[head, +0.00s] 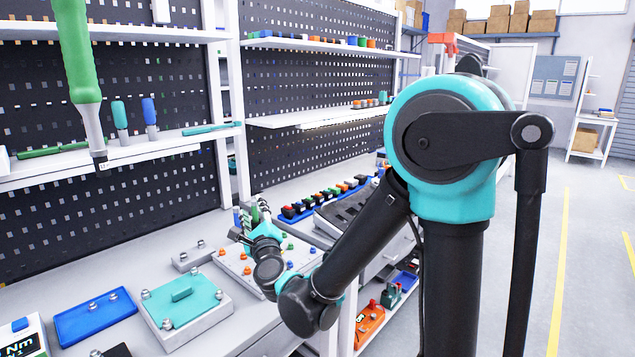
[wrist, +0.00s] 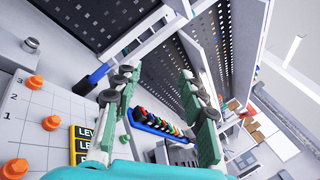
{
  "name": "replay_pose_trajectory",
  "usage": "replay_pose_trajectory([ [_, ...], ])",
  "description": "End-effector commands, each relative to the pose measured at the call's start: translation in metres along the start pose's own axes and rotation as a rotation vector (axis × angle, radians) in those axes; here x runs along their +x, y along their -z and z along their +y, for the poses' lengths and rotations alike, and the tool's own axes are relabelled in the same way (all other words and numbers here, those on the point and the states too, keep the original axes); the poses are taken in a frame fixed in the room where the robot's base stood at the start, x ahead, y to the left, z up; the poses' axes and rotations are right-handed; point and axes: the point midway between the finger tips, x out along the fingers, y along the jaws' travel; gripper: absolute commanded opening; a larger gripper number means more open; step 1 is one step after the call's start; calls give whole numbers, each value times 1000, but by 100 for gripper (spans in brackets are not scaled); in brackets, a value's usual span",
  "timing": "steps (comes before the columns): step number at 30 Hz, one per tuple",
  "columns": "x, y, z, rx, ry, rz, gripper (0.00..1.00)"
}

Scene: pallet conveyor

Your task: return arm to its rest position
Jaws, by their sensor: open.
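My arm reaches from the right over the workbench (head: 110,265) in the head view, bent low at the elbow. My gripper (head: 254,213) is at its far end, above the back part of a pale board with orange knobs (head: 232,262). In the wrist view my gripper (wrist: 156,76) has its two green fingers spread wide apart, with nothing between them. The same board, with orange knobs and printed numbers, lies at the left of the wrist view (wrist: 60,105). The arm hides part of the bench in the head view.
A teal plate on a grey block (head: 182,302) and a blue plate (head: 95,317) lie at the front left. A blue rack of coloured items (head: 325,200) stands beyond my gripper. A green-handled tool (head: 80,60) hangs at upper left. Open floor (head: 590,270) lies right.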

Motion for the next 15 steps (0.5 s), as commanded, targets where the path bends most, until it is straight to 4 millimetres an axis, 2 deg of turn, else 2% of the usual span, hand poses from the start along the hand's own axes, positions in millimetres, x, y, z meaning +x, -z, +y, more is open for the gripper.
replay_pose_trajectory([
  [1, -1, 6, -12, -119, -30, -21, 41],
  [3, -6, 16, -20, -315, -95, -56, 41],
  [5, -13, 27, -24, -487, -160, -81, 41],
  [8, -31, 57, -27, -767, -285, -108, 41],
  [11, -60, 98, -27, -1035, -440, -122, 41],
  [15, -116, 168, -31, -1364, -709, -128, 41],
])
